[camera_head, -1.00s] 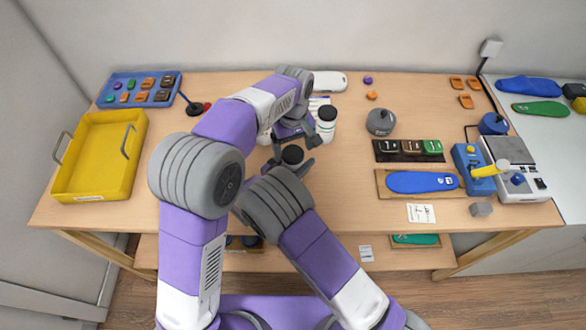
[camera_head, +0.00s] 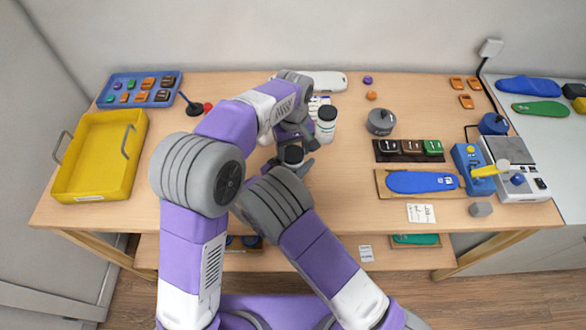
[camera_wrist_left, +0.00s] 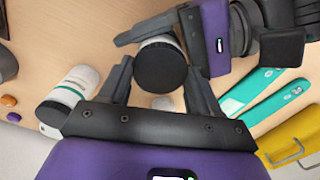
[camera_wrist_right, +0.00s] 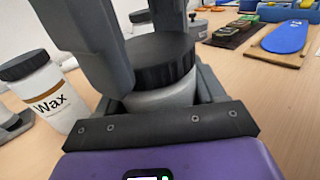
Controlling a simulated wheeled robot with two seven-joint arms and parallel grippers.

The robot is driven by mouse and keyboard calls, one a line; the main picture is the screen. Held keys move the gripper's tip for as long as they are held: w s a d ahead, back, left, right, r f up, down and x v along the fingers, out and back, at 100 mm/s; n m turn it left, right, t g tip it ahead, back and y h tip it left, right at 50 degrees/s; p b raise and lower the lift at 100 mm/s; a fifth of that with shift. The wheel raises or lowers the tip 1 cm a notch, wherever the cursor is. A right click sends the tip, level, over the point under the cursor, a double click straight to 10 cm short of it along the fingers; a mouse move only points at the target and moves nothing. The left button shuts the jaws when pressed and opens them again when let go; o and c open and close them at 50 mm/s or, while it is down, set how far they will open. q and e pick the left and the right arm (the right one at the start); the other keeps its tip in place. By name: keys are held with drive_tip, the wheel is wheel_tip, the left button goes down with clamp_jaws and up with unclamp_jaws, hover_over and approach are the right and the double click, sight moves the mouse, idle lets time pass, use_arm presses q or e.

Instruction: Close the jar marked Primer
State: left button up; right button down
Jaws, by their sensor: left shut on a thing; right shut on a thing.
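A white jar (camera_wrist_right: 165,97) with a black lid (camera_wrist_right: 160,60) stands between my two grippers near the middle of the table. Its label is hidden. The lid sits on top of the jar, as the left wrist view (camera_wrist_left: 160,67) also shows. My right gripper (camera_head: 293,170) is shut on the jar's body. My left gripper (camera_wrist_left: 160,85) comes from above, its fingers on both sides of the lid, shut on it. Whether the lid is fully seated cannot be told.
A jar marked Wax (camera_wrist_right: 45,95) with a black lid stands close by. Another white jar (camera_head: 326,128) with a dark lid stands behind to the right. A yellow tray (camera_head: 137,152) is at the left; a blue insole (camera_head: 422,182) lies right.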

use_arm(q)
drive_tip(key=m, duration=0.5)
drive_tip(key=shift+m, duration=0.4)
drive_tip(key=m, duration=0.5)
drive_tip(key=shift+m, duration=0.3)
drive_tip(key=o, duration=1.3)
drive_tip(key=shift+c, duration=0.2)
wheel_tip(320, 180, up, 12)
